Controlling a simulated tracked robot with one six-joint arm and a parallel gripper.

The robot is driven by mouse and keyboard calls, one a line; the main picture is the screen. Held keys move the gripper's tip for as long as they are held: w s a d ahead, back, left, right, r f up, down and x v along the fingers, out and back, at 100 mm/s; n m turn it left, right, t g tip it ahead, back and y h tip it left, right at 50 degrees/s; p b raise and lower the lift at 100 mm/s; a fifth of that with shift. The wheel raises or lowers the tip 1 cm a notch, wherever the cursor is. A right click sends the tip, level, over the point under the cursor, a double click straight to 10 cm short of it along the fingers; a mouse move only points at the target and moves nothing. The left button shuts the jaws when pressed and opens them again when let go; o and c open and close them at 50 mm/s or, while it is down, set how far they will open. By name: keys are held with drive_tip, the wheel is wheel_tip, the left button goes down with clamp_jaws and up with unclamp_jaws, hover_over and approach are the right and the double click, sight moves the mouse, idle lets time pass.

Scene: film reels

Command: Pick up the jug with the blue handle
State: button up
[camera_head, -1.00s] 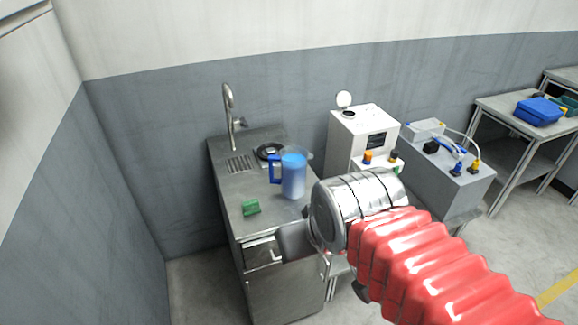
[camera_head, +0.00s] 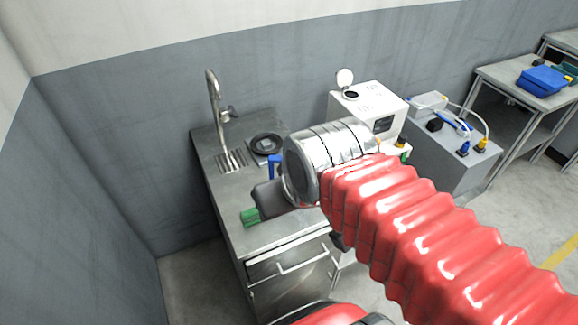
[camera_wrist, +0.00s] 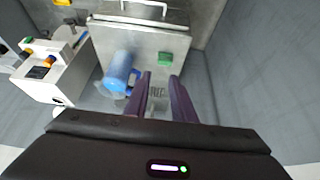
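The jug (camera_wrist: 118,72) shows in the wrist view as a translucent blue vessel on the metal counter (camera_wrist: 108,38). Its blue handle (camera_wrist: 134,78) points right, toward my gripper. In the head view my arm hides most of the jug, and only part of the blue handle (camera_head: 274,165) shows. My gripper (camera_wrist: 162,76) is open in the wrist view, with two dark purple fingers apart and nothing between them. The fingers are to the right of the jug, close to the handle in the picture; I cannot tell whether they touch it.
A green sponge (camera_head: 250,217) lies on the counter, also in the wrist view (camera_wrist: 165,58). A tap (camera_head: 214,100), a drain grille (camera_head: 231,160) and a black round part (camera_head: 266,144) are at the back. A white machine (camera_head: 372,103) stands right of the counter.

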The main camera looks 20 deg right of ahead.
drive_tip(key=shift+w+a, duration=0.15)
drive_tip(key=shift+w, duration=0.25)
drive_tip(key=shift+w, duration=0.1)
drive_tip(key=w+d+f, duration=0.3)
drive_tip(key=w+d, duration=0.2)
drive_tip(key=w, duration=0.3)
drive_tip(key=w+d+f+m+g, duration=0.1)
drive_tip(key=w+d+f, duration=0.2)
drive_tip(key=w+d, duration=0.2)
drive_tip(key=w, duration=0.3)
drive_tip(key=shift+w+d+f+h, duration=0.15)
drive_tip(key=shift+w+d+h, duration=0.15)
drive_tip(key=shift+d, duration=0.1)
drive_tip(key=x, duration=0.8)
drive_tip(key=shift+f, duration=0.3)
